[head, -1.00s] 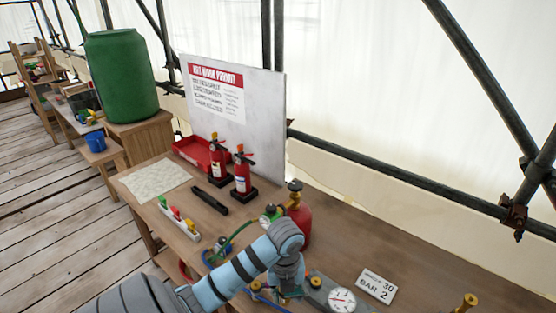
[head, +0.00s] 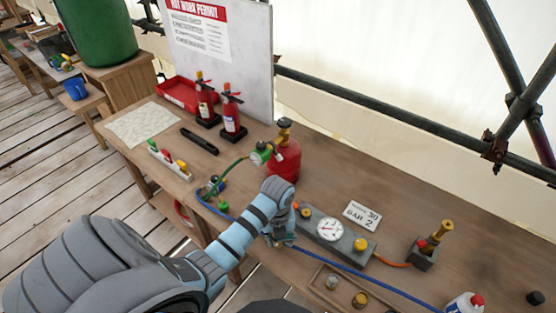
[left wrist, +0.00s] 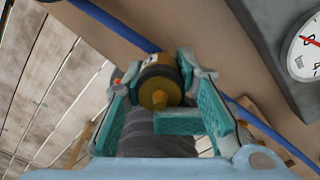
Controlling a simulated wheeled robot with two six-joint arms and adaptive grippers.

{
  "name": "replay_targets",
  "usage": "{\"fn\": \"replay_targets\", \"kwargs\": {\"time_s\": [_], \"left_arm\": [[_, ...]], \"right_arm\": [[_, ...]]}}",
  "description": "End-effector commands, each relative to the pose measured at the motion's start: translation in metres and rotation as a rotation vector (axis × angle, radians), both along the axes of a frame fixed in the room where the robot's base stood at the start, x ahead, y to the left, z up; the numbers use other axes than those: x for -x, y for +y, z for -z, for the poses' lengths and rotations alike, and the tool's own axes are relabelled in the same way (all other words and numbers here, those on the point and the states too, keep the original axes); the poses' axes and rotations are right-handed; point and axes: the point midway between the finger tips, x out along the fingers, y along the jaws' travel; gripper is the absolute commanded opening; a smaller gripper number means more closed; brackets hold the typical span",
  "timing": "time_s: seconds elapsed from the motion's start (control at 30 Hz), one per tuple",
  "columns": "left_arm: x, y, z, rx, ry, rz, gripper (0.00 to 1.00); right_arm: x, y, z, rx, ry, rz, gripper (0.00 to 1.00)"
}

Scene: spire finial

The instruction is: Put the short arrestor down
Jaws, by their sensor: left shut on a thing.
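My left gripper (head: 282,238) is low over the front edge of the bench, left of the gauge block. In the left wrist view its teal fingers (left wrist: 160,76) are shut on a short brass-and-black cylinder, the short arrestor (left wrist: 158,86), with a brass stub towards the camera. Its far end is hidden. In the head view the fingers and arm mostly hide it. A blue hose passes close behind it in the wrist view. My right gripper is not in view.
A grey block with a dial gauge (head: 330,228) is right of the gripper. A red cylinder (head: 285,162) stands behind. A blue hose (head: 350,270) crosses the bench. Two extinguishers (head: 231,117) stand further left.

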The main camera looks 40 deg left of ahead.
Motion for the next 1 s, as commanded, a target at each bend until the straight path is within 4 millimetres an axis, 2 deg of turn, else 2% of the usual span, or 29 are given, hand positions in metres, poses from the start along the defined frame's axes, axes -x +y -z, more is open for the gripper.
{"fn": "replay_targets", "kwargs": {"time_s": [0.03,0.1,0.17,0.5,0.53,0.73,1.0], "left_arm": [[0.002,0.0,0.007,0.0,0.003,-0.002,0.0],[0.0,0.0,0.028,0.0,0.0,0.0,0.0],[0.0,-0.001,0.039,0.0,0.0,0.001,0.0],[0.0,-0.001,0.039,-0.001,0.001,0.003,0.0],[0.0,-0.001,0.038,-0.001,0.001,0.003,0.3],[0.0,-0.001,0.038,-0.001,0.001,0.002,0.62],[0.0,-0.001,0.037,-0.001,0.001,0.002,0.62]], "right_arm": [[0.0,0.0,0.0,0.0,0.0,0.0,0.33],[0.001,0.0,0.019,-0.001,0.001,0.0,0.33],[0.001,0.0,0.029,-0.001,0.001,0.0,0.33],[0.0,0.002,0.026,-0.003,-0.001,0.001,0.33],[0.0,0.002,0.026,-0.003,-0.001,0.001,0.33],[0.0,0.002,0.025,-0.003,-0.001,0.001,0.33],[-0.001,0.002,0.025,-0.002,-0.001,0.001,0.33]]}}
